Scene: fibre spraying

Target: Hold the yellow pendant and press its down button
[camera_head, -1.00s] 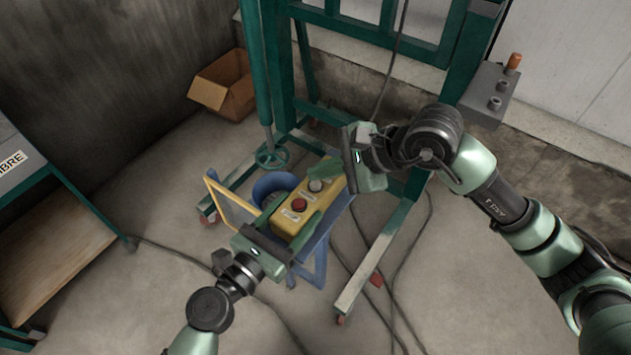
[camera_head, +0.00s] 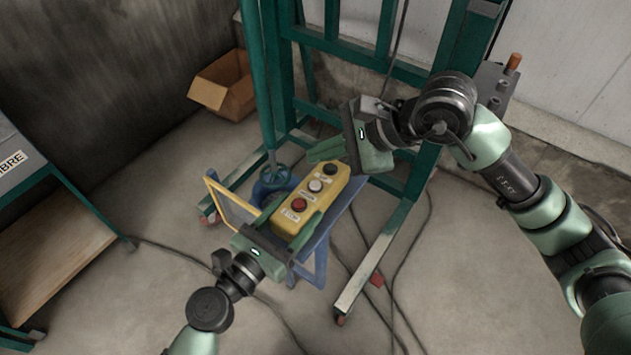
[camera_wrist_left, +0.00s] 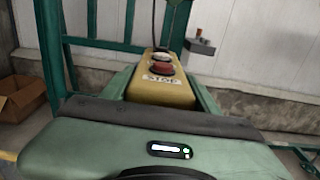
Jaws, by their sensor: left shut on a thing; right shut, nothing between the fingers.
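The yellow pendant (camera_head: 309,200) is held in my left gripper (camera_head: 289,217), whose fingers are shut along its sides at the near end. It carries a red button (camera_head: 299,204) nearest my left gripper, a white button (camera_head: 315,186) in the middle and a black button (camera_head: 330,169) at the far end. In the left wrist view the pendant (camera_wrist_left: 160,92) points away, with the red button and a STOP label (camera_wrist_left: 161,78) showing. My right gripper (camera_head: 325,150) is shut and empty. Its fingers are just beyond the far end of the pendant, near the black button; contact cannot be told.
A green steel frame (camera_head: 388,75) stands behind the pendant. A blue cart with a yellow rail (camera_head: 232,202) is below it. A cardboard box (camera_head: 226,86) lies at the back left, a green table (camera_head: 60,180) at the left. Cables (camera_head: 400,275) run over the floor.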

